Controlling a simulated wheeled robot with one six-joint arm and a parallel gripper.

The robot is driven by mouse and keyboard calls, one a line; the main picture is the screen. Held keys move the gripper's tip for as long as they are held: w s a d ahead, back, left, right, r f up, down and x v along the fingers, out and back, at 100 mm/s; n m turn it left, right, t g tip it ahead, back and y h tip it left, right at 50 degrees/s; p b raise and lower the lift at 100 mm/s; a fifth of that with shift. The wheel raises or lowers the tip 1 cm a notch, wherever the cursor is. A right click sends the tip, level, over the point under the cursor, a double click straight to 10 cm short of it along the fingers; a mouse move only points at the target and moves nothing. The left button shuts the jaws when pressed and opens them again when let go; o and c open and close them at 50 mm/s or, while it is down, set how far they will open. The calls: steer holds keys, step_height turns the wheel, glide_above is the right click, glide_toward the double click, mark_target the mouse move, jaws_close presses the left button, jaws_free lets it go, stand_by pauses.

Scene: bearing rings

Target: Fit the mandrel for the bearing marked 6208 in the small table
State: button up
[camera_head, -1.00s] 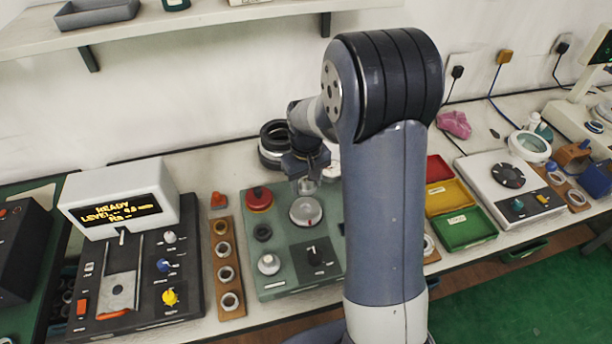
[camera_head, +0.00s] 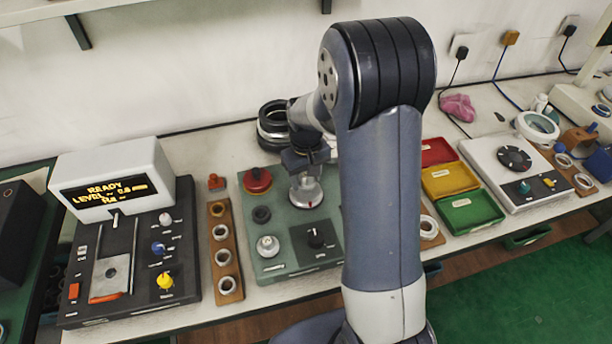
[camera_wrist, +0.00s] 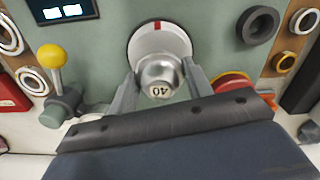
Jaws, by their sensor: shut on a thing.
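My gripper (camera_wrist: 160,85) is shut on a silver mandrel (camera_wrist: 158,72) whose end face reads "40". It stands over a round silver disc (camera_wrist: 158,40) with a red mark, on the green tester plate (camera_head: 281,268). In the wrist view the mandrel is in line with the disc. I cannot tell whether it is seated or just above. In the head view my gripper (camera_head: 304,178) is straight above the disc (camera_head: 307,196), and the mandrel is mostly hidden between the fingers. No table with 6208 is readable.
The plate carries a red button (camera_head: 257,180), a black ring (camera_head: 261,214), a silver knob (camera_head: 268,246) and a black control panel (camera_head: 316,238). A yellow-balled lever (camera_wrist: 52,58) stands beside the disc. A wooden strip of rings (camera_head: 226,262) lies left.

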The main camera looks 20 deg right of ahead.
steer(key=shift+f+b, duration=0.5)
stand_by(0.9)
steer(key=shift+f+b, duration=0.4)
steer(key=shift+f, duration=0.15)
steer(key=shift+f, duration=0.15)
steer(key=o, duration=1.2)
steer(key=shift+o, duration=0.7)
steer(key=shift+s+a, duration=0.1)
steer(key=shift+s, duration=0.05)
steer(key=shift+f, duration=0.1)
step_height(320, 180, up, 11)
steer(key=shift+r+b, duration=0.15)
steer(key=shift+b, duration=0.3)
